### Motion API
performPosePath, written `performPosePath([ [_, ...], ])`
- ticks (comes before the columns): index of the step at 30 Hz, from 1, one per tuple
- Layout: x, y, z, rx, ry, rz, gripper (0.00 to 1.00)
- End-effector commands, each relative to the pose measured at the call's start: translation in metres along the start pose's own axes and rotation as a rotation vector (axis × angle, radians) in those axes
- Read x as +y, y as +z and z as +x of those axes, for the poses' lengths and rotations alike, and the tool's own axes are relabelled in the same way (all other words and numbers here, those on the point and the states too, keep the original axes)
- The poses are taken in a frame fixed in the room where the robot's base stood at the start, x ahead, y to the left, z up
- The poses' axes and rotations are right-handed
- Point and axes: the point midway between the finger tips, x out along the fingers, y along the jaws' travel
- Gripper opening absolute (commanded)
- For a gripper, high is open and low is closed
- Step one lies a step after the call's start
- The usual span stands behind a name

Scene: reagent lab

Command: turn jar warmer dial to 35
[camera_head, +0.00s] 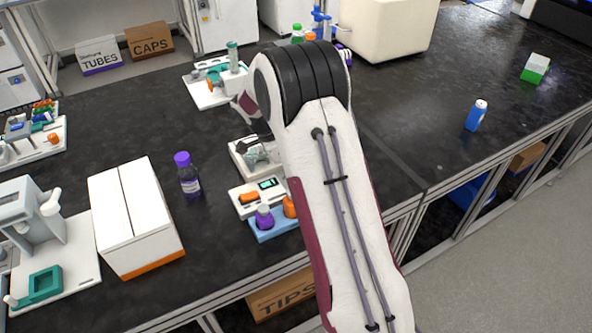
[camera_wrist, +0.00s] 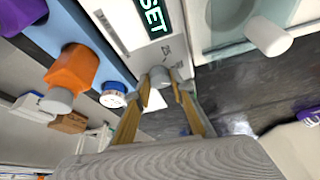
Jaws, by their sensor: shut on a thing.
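The jar warmer shows in the wrist view as a white panel (camera_wrist: 108,14) with a dark display reading "SET" in pale letters. In the head view, the jar warmer (camera_head: 247,207) is a white box with a small display, partly behind my arm. My gripper is hidden there, so the dial setting cannot be read.
A blue rack (camera_head: 266,233) with purple and orange flasks adjoins the warmer. Another white device (camera_head: 243,163) stands just behind it. A purple-capped bottle (camera_head: 189,178) and a white box (camera_head: 137,217) stand to the left.

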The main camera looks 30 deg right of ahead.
Motion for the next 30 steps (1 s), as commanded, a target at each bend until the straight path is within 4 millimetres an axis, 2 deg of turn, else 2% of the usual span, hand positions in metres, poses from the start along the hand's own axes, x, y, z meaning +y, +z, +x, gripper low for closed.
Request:
performPosePath([
  [9, 0.0009, 0.0021, 0.0009, -0.003, 0.003, 0.001, 0.02],
  [10, 0.0009, 0.0021, 0.0009, -0.003, 0.003, 0.001, 0.26],
  [12, 0.0008, 0.0019, 0.0008, -0.003, 0.003, 0.0, 0.4],
  [30, 0.0008, 0.0002, -0.0003, -0.001, -0.018, -0.044, 0.4],
])
